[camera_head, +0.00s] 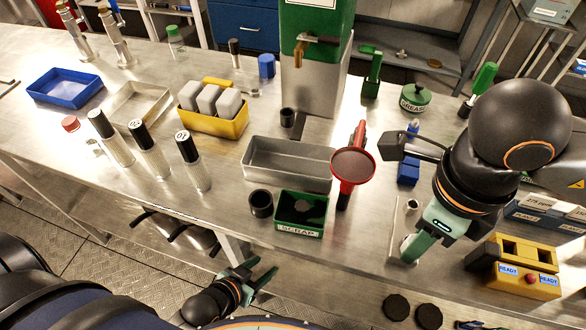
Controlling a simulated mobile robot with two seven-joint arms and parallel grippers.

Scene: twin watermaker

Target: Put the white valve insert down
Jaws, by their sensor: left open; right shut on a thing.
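My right gripper (408,254) points down over the right part of the bench, close above or at a pale plate (399,214). It is shut on the white valve insert, which its fingers and body hide almost wholly. I cannot tell whether the insert touches the surface. A small pale cylinder (411,205) stands on the plate just behind the gripper; what it is cannot be made out. My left gripper (262,271) is open and empty, low in front of the bench's front edge.
A yellow fixture with READY labels (526,284) stands right of the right gripper. Dark round pieces (428,316) lie in front. A green scrap bin (297,231), a grey tray (254,172) and a red funnel-like tool (353,166) are to its left. Blue blocks (408,173) stand behind.

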